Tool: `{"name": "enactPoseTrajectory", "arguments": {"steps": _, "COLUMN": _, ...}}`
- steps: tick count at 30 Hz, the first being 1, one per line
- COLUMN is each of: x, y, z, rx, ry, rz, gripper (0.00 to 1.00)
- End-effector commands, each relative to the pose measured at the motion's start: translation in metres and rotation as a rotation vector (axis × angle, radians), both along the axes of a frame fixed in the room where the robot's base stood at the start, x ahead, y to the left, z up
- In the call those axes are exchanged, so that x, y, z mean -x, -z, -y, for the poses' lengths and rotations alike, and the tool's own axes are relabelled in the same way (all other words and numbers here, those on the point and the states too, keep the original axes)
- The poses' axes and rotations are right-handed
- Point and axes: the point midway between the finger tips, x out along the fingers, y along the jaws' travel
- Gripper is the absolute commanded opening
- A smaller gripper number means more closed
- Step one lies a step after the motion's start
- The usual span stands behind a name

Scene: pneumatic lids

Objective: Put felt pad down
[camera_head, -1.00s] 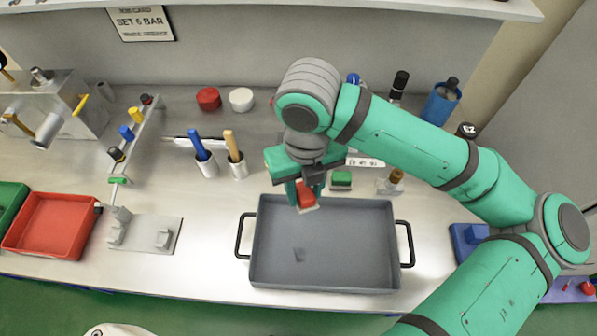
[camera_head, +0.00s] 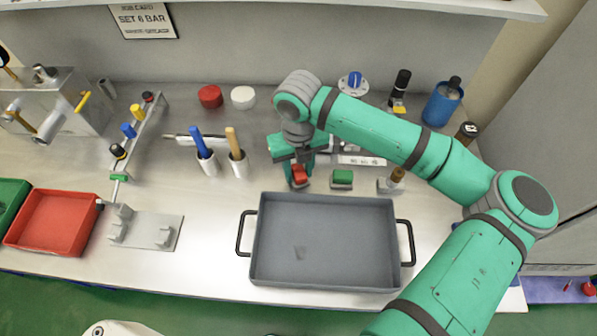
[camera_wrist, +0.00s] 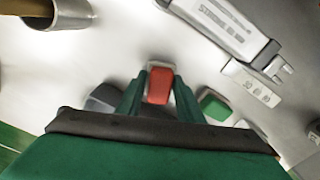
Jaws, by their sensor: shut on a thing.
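The red felt pad (camera_head: 299,176), a small red block with a pale edge, is between the fingers of my gripper (camera_head: 298,182), behind the grey tray's back left part. In the wrist view the red pad (camera_wrist: 159,85) shows between the two green fingers of my gripper (camera_wrist: 160,88), which is shut on it. I cannot tell whether the pad touches the bench or is a little above it. A similar green pad (camera_head: 342,178) lies on the bench to its right, and this green pad (camera_wrist: 214,106) also shows in the wrist view.
The grey tray (camera_head: 325,245) with two black handles is empty in front. A brown-topped holder (camera_head: 393,181) stands right of the green pad. A white labelled strip (camera_head: 362,160) lies behind.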

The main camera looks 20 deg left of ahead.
Motion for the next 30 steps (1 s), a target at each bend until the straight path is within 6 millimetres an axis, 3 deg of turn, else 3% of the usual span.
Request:
{"name": "enactPoseTrajectory", "arguments": {"steps": 3, "x": 0.0001, "y": 0.0118, "z": 0.0004, "rx": 0.0, "ry": 0.001, "rz": 0.0, "gripper": 0.05}}
{"name": "enactPoseTrajectory", "arguments": {"steps": 14, "x": 0.0003, "y": 0.0155, "z": 0.0001, "rx": -0.001, "ry": 0.001, "rz": -0.001, "gripper": 0.05}}
{"name": "enactPoseTrajectory", "arguments": {"steps": 15, "x": 0.0002, "y": 0.0161, "z": 0.0001, "rx": -0.001, "ry": 0.001, "rz": -0.001, "gripper": 0.36}}
{"name": "enactPoseTrajectory", "arguments": {"steps": 17, "x": 0.0001, "y": 0.0157, "z": 0.0002, "rx": -0.001, "ry": 0.001, "rz": 0.001, "gripper": 0.5}}
{"name": "enactPoseTrajectory", "arguments": {"steps": 30, "x": -0.0002, "y": 0.0074, "z": 0.0, "rx": -0.001, "ry": 0.001, "rz": 0.002, "gripper": 0.52}}
